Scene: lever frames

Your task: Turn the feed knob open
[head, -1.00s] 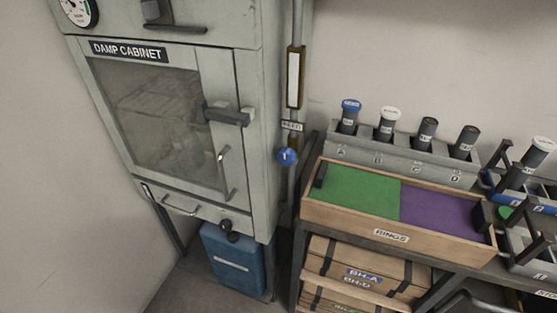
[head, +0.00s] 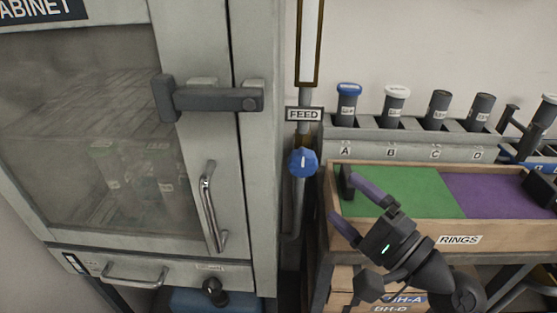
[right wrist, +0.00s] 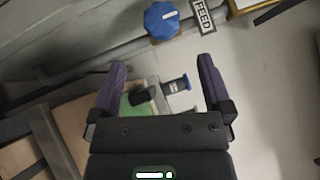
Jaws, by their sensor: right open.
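The blue feed knob (head: 303,162) sits on a vertical pipe right of the cabinet, below the FEED label (head: 304,114). A white mark on it runs roughly upright in the head view. In the right wrist view the knob (right wrist: 161,20) lies ahead of the fingers, near the top edge, beside its label (right wrist: 203,17). My right gripper (head: 350,207) is open and empty, below and to the right of the knob in the head view, apart from it. Its purple fingers also show wide apart in the right wrist view (right wrist: 160,80). My left gripper is out of view.
The damp cabinet (head: 262,190) stands left of the knob, its latch (head: 215,98) and door handle (head: 209,210) sticking out. The RINGS tray (head: 400,232), with green and purple floors, is at the right. Behind it is a rack (head: 365,147) of capped tubes.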

